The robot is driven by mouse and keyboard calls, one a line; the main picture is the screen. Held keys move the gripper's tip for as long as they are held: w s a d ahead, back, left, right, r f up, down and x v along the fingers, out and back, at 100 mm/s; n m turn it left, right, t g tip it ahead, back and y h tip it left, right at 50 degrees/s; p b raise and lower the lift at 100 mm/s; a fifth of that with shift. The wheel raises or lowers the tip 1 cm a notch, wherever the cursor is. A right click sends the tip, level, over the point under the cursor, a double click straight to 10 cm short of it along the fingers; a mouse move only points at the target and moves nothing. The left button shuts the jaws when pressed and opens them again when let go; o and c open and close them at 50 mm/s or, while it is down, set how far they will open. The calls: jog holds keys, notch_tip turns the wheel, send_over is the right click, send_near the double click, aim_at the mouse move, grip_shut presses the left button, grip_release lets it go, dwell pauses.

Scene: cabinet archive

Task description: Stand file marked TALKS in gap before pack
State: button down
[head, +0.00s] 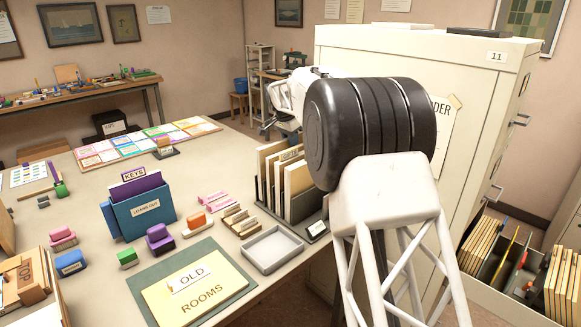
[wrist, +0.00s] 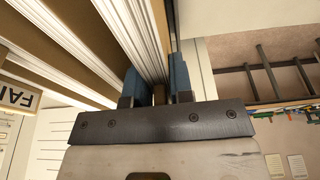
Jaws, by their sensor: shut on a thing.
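My gripper (wrist: 157,88) shows in the wrist view, its two blue fingers shut on a file (wrist: 150,40) with a brown cover and white page edges. No marking on the held file is readable, so I cannot tell whether it is TALKS. More files (wrist: 60,30) with white edges lie close along its left side. In the head view my arm's black joint and white links block the middle right, and my gripper is hidden. The open drawer (head: 517,262) at the lower right holds files (head: 482,247) and dark dividers, with gaps among them. A second group of files (head: 562,280) stands further right.
A file rack (head: 321,213) with several upright files stands on the table beside my arm. An empty grey tray (head: 272,249), a blue LOANS box (head: 147,213) and an OLD ROOMS folder (head: 200,290) are near. The tall cabinet (head: 460,65) rises behind my arm.

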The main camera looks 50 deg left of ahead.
jog(key=shift+w+v, duration=0.2)
jog(key=shift+v, duration=0.65)
jog(key=shift+w+v, duration=0.2)
jog(key=shift+v, duration=0.7)
jog(key=shift+r, duration=0.1)
jog(key=shift+s+x, duration=0.2)
jog(key=shift+x, duration=0.55)
jog(key=shift+s+x, duration=0.15)
jog(key=shift+x, duration=0.55)
jog(key=shift+s+x, duration=0.2)
jog(key=shift+x, duration=0.55)
jog(key=c, duration=0.9)
grip_release()
jog(key=shift+f, duration=0.2)
jog(key=shift+r, duration=0.1)
jog(key=shift+v, duration=3.4)
